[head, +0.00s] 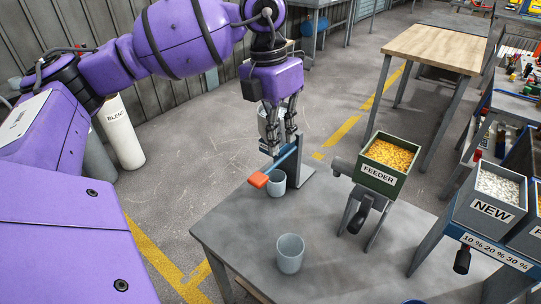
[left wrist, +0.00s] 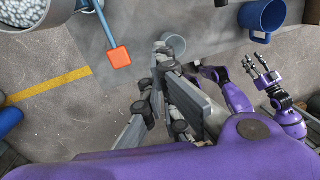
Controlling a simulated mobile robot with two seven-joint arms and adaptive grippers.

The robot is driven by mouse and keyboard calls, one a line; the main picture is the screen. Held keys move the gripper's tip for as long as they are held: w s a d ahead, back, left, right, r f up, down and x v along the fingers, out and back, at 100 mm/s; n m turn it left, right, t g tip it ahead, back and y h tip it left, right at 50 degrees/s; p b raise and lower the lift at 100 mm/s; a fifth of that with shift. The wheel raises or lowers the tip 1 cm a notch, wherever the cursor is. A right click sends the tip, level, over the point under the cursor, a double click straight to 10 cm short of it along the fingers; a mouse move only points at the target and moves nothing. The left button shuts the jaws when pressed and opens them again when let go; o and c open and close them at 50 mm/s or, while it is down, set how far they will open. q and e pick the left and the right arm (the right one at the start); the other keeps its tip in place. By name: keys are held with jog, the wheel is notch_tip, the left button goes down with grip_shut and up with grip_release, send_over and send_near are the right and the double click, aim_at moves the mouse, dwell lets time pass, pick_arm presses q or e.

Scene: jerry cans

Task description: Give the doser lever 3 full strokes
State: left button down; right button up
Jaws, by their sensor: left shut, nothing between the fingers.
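The doser stands at the back left of the grey table, with a grey post (head: 293,172) and a blue lever (head: 284,160) ending in an orange-red grip (head: 258,180). The grip also shows in the left wrist view (left wrist: 119,57). My left gripper (head: 280,148) is shut and empty, pointing down just behind the lever; it is apart from the grip. Its fingers also show in the left wrist view (left wrist: 163,58). A grey cup (head: 276,184) stands under the lever. My right gripper (left wrist: 258,66) shows in the left wrist view with its fingers apart, holding nothing.
Another grey cup (head: 290,252) stands at the table's front. A feeder bin (head: 390,158) of yellow pellets stands right of the doser. A bin marked NEW (head: 490,205) is at the right edge. A blue mug (left wrist: 262,18) shows in the left wrist view.

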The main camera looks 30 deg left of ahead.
aim_at(259, 178)
pick_arm(q)
jog(key=a+r+y, duration=0.1)
jog(key=a+y, duration=0.1)
jog(key=a, duration=0.5)
jog(key=shift+n, duration=0.4)
jog(key=f, duration=1.3)
jog(key=shift+w+d+f+p, duration=0.25)
jog(key=shift+f+p, duration=0.05)
jog(key=shift+p, duration=0.1)
jog(key=shift+f, duration=0.3)
pick_arm(e)
jog(key=shift+a+r, duration=0.2)
jog(key=shift+r, duration=0.1)
